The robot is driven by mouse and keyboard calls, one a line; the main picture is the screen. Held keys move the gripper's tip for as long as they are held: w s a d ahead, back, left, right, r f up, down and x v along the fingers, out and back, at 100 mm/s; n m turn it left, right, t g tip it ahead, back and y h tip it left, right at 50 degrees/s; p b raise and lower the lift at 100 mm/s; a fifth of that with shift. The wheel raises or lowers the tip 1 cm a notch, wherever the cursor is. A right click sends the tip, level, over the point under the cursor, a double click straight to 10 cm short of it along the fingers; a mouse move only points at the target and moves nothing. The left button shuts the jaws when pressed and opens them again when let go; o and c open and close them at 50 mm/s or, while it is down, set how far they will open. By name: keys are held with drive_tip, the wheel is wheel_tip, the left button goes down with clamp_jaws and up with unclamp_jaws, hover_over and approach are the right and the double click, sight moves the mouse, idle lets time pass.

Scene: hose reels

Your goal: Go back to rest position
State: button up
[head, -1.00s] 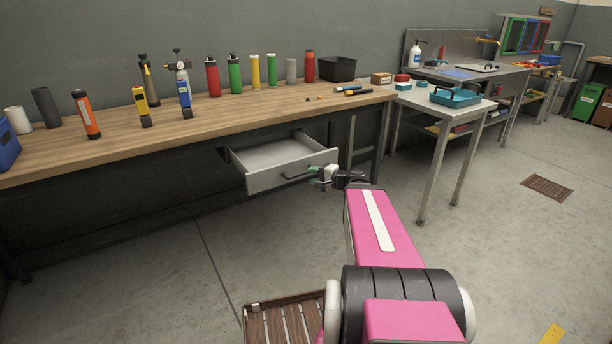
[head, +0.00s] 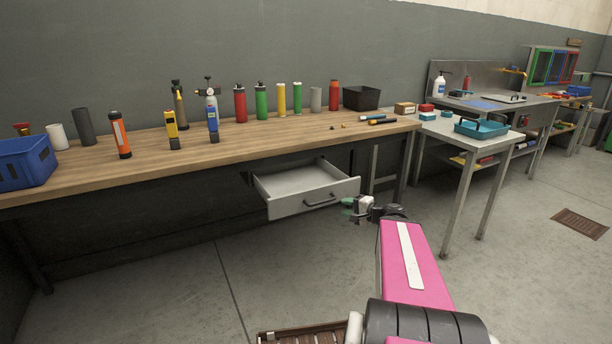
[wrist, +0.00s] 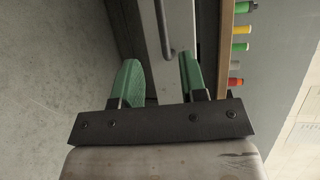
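My gripper (head: 352,209) is in front of and to the right of the open drawer (head: 315,198) under the workbench. In the wrist view its two green fingers (wrist: 160,80) are spread apart with nothing between them. The drawer's dark handle (wrist: 166,32) shows beyond the fingers there, apart from them.
The wooden workbench (head: 240,146) holds several canisters, torches, a blue crate (head: 24,163) and a black bin (head: 361,98). A side table (head: 455,130) with a teal tray (head: 482,128) stands to the right. Floor at right is open.

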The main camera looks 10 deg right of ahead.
drive_tip(key=s+a+f+n+g+h, duration=0.5)
drive_tip(key=f+g, duration=0.1)
drive_tip(key=f, duration=0.2)
drive_tip(key=s+a+f+n+g+h, duration=0.5)
drive_tip(key=f+g, duration=0.1)
drive_tip(key=f, duration=0.2)
drive_tip(key=shift+a+n, duration=0.3)
drive_tip(key=shift+a, duration=0.05)
